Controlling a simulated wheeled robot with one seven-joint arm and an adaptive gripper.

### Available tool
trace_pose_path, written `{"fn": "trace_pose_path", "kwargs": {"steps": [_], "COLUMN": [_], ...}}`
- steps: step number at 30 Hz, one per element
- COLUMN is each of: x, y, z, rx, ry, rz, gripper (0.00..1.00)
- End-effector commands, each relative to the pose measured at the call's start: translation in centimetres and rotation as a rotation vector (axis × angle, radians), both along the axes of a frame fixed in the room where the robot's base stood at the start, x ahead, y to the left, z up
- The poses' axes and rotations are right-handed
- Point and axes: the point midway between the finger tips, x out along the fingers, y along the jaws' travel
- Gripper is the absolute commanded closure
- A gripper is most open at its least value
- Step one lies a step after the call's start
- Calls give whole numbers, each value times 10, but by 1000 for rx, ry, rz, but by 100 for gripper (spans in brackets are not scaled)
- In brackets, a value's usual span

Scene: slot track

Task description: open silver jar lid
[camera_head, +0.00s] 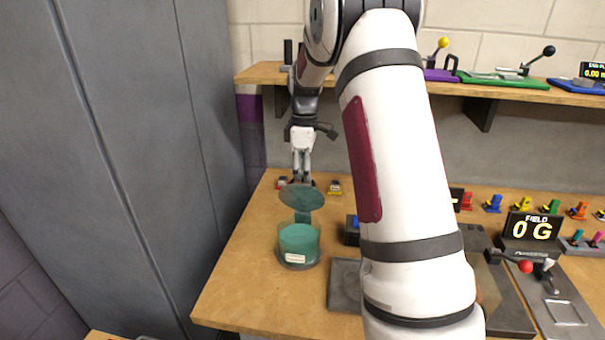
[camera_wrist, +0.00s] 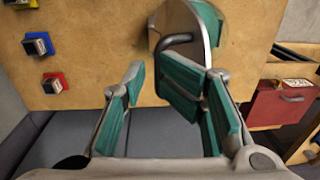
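The jar (camera_head: 298,244) is a clear round container with teal contents and a small white label, standing on the wooden bench. Its round silver lid (camera_head: 301,197) looks tilted up above the jar mouth. In the wrist view the mirror-like lid (camera_wrist: 192,28) shows at the top with a dark bent handle (camera_wrist: 174,40). My gripper (camera_head: 302,178) points down just behind the lid's upper edge. In the wrist view my gripper (camera_wrist: 150,72) has its teal-padded fingers apart, with nothing seen between them. The right finger overlaps the lid and handle; contact cannot be told.
A tall grey cabinet (camera_head: 130,130) stands left of the bench (camera_head: 232,285). Small coloured switches (camera_head: 334,187) lie behind the jar. A dark plate (camera_head: 345,285) lies to its right. A shelf (camera_head: 262,75) runs along the back wall.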

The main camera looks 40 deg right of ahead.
Motion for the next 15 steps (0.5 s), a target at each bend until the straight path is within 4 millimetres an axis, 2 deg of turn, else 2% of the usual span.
{"fn": "trace_pose_path", "kwargs": {"steps": [1,15], "x": [-3,-2], "y": [0,0], "z": [-10,0], "rx": [5,4], "ry": [18,11], "rz": [-1,-1], "gripper": [72,72]}}
